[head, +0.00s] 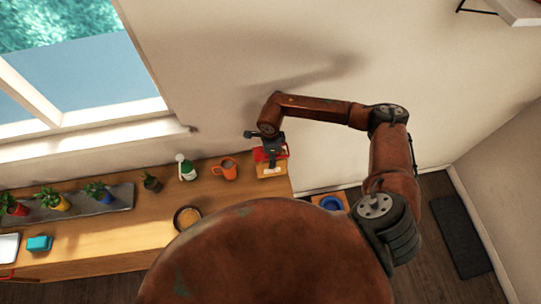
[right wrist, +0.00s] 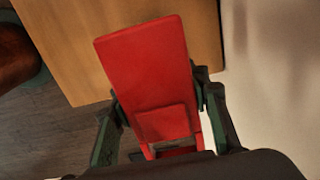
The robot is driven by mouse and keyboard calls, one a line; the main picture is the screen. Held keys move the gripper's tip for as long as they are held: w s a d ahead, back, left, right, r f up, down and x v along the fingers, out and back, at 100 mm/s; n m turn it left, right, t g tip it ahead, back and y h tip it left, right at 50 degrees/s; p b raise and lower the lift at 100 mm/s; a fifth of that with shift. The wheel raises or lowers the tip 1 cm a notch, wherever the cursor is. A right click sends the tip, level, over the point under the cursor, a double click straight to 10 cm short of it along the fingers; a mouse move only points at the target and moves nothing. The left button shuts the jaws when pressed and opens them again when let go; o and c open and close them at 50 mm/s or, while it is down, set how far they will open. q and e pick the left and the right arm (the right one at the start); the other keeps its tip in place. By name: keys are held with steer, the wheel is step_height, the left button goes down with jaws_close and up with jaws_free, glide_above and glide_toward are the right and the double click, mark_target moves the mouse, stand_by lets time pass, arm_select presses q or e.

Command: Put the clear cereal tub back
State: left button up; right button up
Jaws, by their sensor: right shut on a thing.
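The cereal tub (head: 271,170) is at the right end of the wooden counter, close to the wall. It shows a red top and a pale yellowish body in the head view. My right gripper (head: 267,152) is on its top from above. In the right wrist view the tub's long red lid (right wrist: 150,70) lies between the two fingers of my right gripper (right wrist: 160,102), which is shut on it. Most of the tub's body is hidden below the lid there. Whether the tub touches the counter I cannot tell. My left gripper is not in view.
An orange mug (head: 226,169) stands just left of the tub, with a green and white bottle (head: 187,170) beyond it. A round dish (head: 187,218) is nearer the front. Potted plants (head: 55,200) line a grey tray. A blue bowl (head: 331,203) sits right of the counter's end.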

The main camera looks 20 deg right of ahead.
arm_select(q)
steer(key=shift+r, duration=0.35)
arm_select(e)
steer(key=shift+f, duration=0.4)
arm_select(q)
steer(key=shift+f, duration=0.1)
arm_select(e)
steer(key=shift+f, duration=0.15)
steer(key=o, duration=1.6)
arm_select(q)
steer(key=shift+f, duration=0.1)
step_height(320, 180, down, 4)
steer(key=b, duration=0.4)
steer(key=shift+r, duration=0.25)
arm_select(e)
step_height(320, 180, up, 12)
steer(key=shift+r, duration=0.2)
